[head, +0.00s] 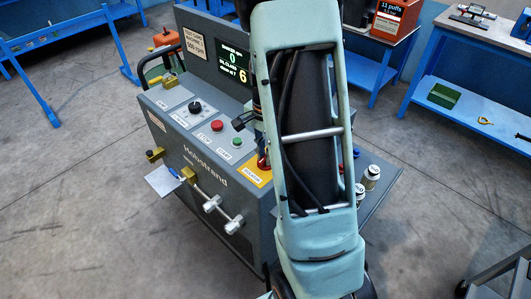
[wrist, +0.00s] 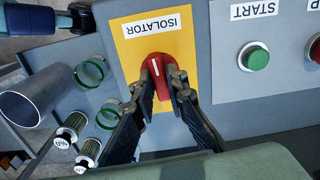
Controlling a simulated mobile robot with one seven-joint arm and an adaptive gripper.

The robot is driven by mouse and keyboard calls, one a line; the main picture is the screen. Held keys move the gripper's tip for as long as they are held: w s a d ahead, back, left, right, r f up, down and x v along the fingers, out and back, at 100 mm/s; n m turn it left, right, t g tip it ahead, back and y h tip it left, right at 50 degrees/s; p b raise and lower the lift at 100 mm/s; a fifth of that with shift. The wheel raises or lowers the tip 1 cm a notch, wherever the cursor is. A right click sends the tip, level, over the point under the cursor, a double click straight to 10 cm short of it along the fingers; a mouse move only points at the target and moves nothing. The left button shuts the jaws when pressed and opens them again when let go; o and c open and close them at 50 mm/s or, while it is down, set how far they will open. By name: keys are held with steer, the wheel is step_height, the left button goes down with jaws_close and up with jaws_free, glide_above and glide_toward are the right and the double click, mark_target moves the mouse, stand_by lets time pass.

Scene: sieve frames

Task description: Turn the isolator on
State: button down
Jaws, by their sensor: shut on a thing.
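The isolator is a red rotary knob (wrist: 160,72) on a yellow plate (wrist: 127,50) labelled ISOLATOR, which reads upside down in the wrist view. A white line on the knob points nearly straight up the picture, towards the label. My gripper (wrist: 160,88) has one finger on each side of the knob and is closed on it. In the head view the red knob (head: 263,162) shows at the left edge of my arm, above the yellow plate (head: 254,174); my arm hides most of the gripper there.
The grey machine panel also carries a green START button (wrist: 254,57), a red button (head: 217,126) and a black dial (head: 196,107). A display (head: 232,62) stands behind. Small jars (head: 371,175) sit right of my arm. Blue tables (head: 480,60) stand at the back right.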

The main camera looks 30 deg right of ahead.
steer(key=shift+m, duration=0.6)
steer(key=c, duration=1.9)
jaws_free()
steer(key=shift+c, duration=0.2)
steer(key=shift+r, duration=0.1)
step_height(320, 180, up, 12)
